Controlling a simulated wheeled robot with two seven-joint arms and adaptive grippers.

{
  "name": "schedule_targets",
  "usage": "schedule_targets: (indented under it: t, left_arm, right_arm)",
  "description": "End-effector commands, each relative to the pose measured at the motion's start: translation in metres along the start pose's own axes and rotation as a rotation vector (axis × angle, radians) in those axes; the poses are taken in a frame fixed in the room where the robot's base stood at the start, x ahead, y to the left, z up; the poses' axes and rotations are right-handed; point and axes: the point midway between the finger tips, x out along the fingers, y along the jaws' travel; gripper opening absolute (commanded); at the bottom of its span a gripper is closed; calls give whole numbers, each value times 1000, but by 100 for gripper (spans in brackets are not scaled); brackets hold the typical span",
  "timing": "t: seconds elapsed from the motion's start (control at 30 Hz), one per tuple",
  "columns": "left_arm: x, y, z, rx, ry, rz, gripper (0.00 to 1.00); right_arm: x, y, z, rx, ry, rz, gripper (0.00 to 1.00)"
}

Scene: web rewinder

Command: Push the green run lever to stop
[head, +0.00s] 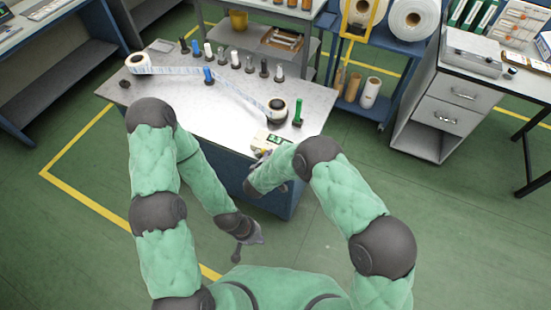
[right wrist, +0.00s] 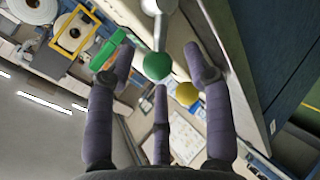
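The run lever shows in the right wrist view as a green ball knob (right wrist: 157,66) on a pale metal rod. My right gripper (right wrist: 160,62) has its fingers spread around the knob's sides, with no clear grip on it. In the head view my right gripper (head: 270,180) is partly hidden by its own arm, at the table's front edge just below a pale control box (head: 271,141). A yellow knob (right wrist: 186,94) is near the right finger in the wrist view. My left gripper (head: 246,242) hangs low before the table, away from the lever; its finger opening is unclear.
The rewinder table (head: 180,105) carries a web between a left roll (head: 138,63) and a right roll (head: 278,110). Several coloured posts stand along its back, and a green upright post (head: 299,110) stands by the right roll. A drawer cabinet (head: 455,95) is at right. Green floor is open around.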

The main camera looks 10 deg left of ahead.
Motion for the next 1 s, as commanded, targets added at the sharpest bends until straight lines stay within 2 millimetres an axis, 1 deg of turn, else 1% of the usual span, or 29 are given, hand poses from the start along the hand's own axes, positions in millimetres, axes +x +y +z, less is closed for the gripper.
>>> schedule_targets:
  t: [0.13,0.27,0.5,0.7,0.83,1.0]
  left_arm:
    - [0,0,0,0,0,0,0]
    - [0,0,0,0,0,0,0]
    - [0,0,0,0,0,0,0]
    - [0,0,0,0,0,0,0]
    - [0,0,0,0,0,0,0]
    - [0,0,0,0,0,0,0]
  right_arm:
    - [-1,2,0,1,-1,0,52]
    - [-8,13,-2,2,0,2,52]
    - [-31,49,-9,3,2,4,52]
    - [-47,73,-12,2,1,2,52]
    - [-52,80,-13,0,1,1,52]
    - [-54,83,-14,0,0,0,52]
